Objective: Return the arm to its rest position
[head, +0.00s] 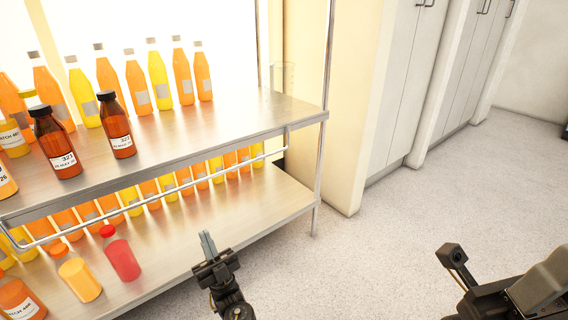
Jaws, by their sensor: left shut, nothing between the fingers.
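My left gripper (207,246) is at the lower middle of the head view, in front of the shelf's lower board. Its thin grey fingers point up and lie together, with nothing between them. It looks clear of the bottles. A red bottle with a red cap (120,256) and an orange-yellow bottle with an orange cap (78,275) stand on the lower board, left of the gripper. The fingers of my right gripper do not show.
A metal shelf (230,120) fills the left side. Its upper board holds two brown bottles (118,130), a clear glass beaker (283,77) and several juice bottles (160,78). White cabinets (395,80) stand behind. The speckled floor (400,215) right of the shelf is free.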

